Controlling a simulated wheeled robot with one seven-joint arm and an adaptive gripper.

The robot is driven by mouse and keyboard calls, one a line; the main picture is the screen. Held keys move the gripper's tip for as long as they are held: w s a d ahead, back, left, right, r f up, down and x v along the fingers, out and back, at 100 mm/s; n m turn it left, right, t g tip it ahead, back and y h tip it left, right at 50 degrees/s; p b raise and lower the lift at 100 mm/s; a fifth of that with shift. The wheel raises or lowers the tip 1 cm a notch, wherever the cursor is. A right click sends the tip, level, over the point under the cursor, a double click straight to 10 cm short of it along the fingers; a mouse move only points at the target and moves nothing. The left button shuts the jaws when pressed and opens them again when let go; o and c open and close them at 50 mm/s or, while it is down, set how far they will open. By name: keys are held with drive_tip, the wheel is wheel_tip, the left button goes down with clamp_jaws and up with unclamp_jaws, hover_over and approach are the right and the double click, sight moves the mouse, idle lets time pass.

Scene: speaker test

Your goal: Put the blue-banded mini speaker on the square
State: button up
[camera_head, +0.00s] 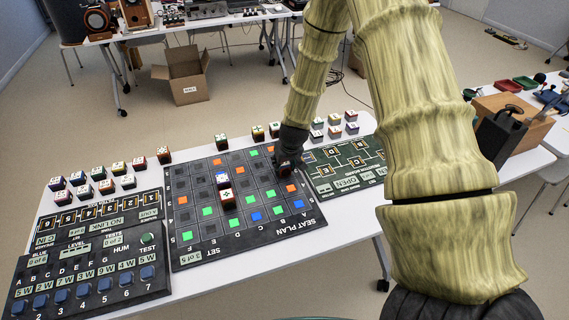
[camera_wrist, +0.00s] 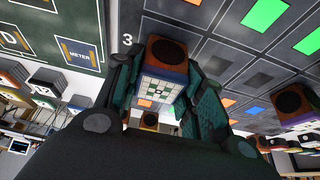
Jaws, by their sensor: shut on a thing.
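My gripper (camera_head: 289,165) is over the right edge of the dark seat plan board (camera_head: 190,261). In the wrist view its fingers (camera_wrist: 160,105) are shut on a mini speaker (camera_wrist: 167,52) with a brown face, a dark round cone, a blue-purple band and a white patterned side. In the head view the gripper mostly hides this speaker. I cannot tell whether it touches the board. The board has grey, green, orange and blue squares; which one is the task's square is not clear. Two other mini speakers (camera_head: 222,180) (camera_head: 228,198) stand mid-board.
Several mini speakers stand in rows behind the left panel (camera_head: 85,273) and behind the right green board (camera_head: 345,165). A side table at right holds a wooden box (camera_head: 513,118) and trays. An open cardboard box (camera_head: 186,76) is on the floor.

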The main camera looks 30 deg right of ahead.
drive_tip(key=shift+f, duration=0.15)
drive_tip(key=o, duration=1)
drive_tip(key=shift+o, duration=0.2)
drive_tip(key=b+v, duration=0.1)
drive_tip(key=v, duration=1.1)
drive_tip(key=shift+s, duration=0.1)
